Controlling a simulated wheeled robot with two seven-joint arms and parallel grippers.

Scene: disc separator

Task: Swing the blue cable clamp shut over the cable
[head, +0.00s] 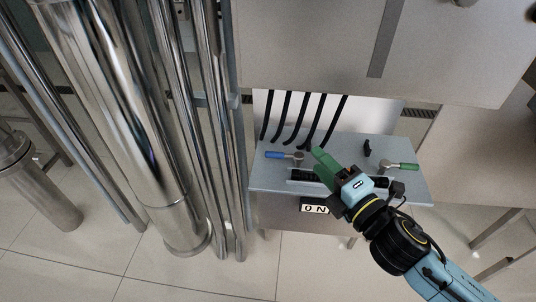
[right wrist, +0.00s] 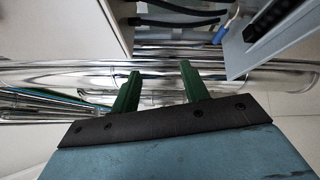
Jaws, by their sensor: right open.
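The blue cable clamp (head: 275,155) lies on the left part of the grey panel, its blue handle pointing left from a metal pivot. In the right wrist view its blue handle (right wrist: 221,33) shows at the upper right, beyond the fingers. Several black cables (head: 303,120) run down to the panel; I cannot tell which one lies in the clamp. My right gripper (head: 322,160) is just right of the blue clamp in the head view. Its green fingers (right wrist: 158,78) stand apart with nothing between them. My left gripper is not in view.
A green-handled clamp (head: 405,166) and a small black part (head: 367,148) are on the panel's right side. A large grey box (head: 320,50) overhangs behind.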

